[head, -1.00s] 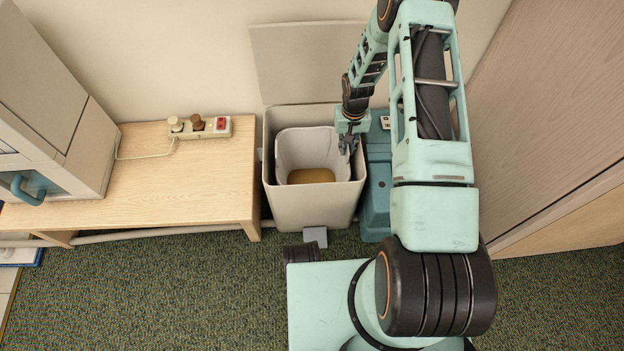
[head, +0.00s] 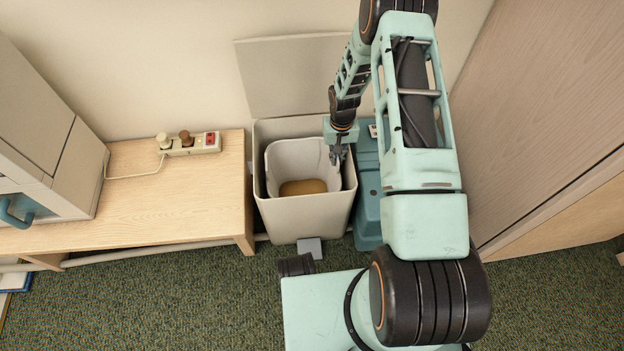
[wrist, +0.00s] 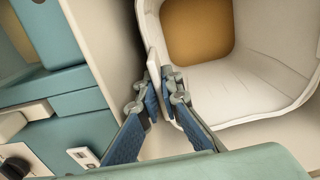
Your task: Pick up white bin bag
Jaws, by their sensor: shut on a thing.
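The white bin bag (head: 300,155) stands open inside a pale bin (head: 305,220), with a brown bottom showing. It also fills the upper right of the wrist view (wrist: 265,95). My gripper (head: 338,155) points down at the right side of the bin's opening. In the wrist view my gripper (wrist: 160,88) is shut on a thin pale edge of the bag, one finger on each side. The bag is still within the bin walls; its lower outside is hidden.
The bin's lid (head: 292,75) stands raised against the wall. A teal box (head: 368,205) is close on the bin's right. A wooden table (head: 190,205) with a power strip (head: 190,143) is on the left. A wooden panel (head: 545,120) rises at the right.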

